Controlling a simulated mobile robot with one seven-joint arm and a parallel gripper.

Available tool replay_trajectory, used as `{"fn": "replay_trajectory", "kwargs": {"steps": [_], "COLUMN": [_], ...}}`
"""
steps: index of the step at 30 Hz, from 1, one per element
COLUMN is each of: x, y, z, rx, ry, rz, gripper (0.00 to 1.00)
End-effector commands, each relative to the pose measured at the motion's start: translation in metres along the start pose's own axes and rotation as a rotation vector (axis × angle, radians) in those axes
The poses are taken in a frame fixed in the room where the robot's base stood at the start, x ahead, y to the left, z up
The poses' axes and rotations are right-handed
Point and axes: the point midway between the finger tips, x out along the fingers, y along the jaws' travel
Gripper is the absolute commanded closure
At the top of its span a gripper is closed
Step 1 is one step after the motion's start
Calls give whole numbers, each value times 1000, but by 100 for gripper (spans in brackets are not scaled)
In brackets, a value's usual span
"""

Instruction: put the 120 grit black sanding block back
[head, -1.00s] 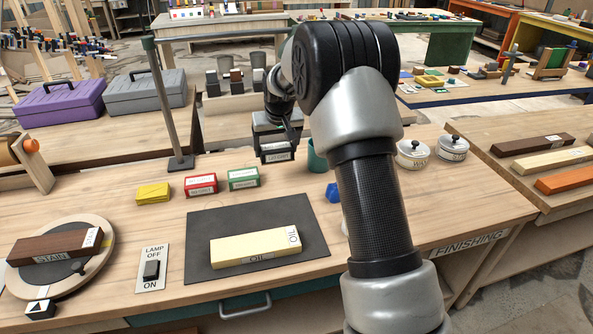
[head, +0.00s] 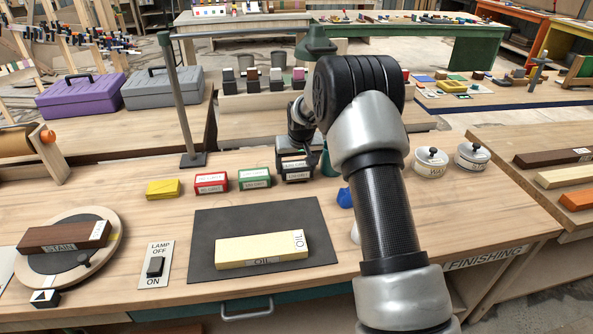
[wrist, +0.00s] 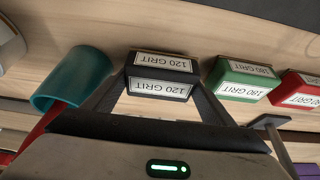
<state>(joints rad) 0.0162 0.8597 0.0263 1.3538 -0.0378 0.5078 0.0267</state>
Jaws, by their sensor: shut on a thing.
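The black 120 grit sanding block (head: 295,170) is at the right end of the row of sanding blocks on the bench. In the wrist view the black block (wrist: 160,77), with white 120 GRIT labels, sits between the fingertips. My gripper (wrist: 158,88) is shut on it. The green 180 grit block (head: 254,179) stands just left of it in the head view, with a small gap. The red block (head: 211,183) is further left. The black block is at or very near the bench top; I cannot tell whether it touches.
A teal cup (wrist: 70,80) stands close beside the black block, partly hidden by my arm in the head view. A yellow block (head: 163,189) is left of the red one. A dark mat (head: 210,270) bears a pale OIL piece (head: 262,249). A lamp post (head: 184,110) stands behind.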

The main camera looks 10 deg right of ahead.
Motion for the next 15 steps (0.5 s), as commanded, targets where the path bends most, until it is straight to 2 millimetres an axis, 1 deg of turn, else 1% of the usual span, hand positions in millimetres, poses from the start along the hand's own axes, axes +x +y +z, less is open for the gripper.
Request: {"fn": "replay_trajectory", "kwargs": {"steps": [1,3,9,14,15], "x": [8,13,12,17,15], "y": [0,0,0,0,0], "z": [4,6,5,7,7], "rx": [0,0,0,0,0], "ry": [0,0,2,1,1], "rz": [0,0,0,0,0], "gripper": [43,43,43,43,15]}}
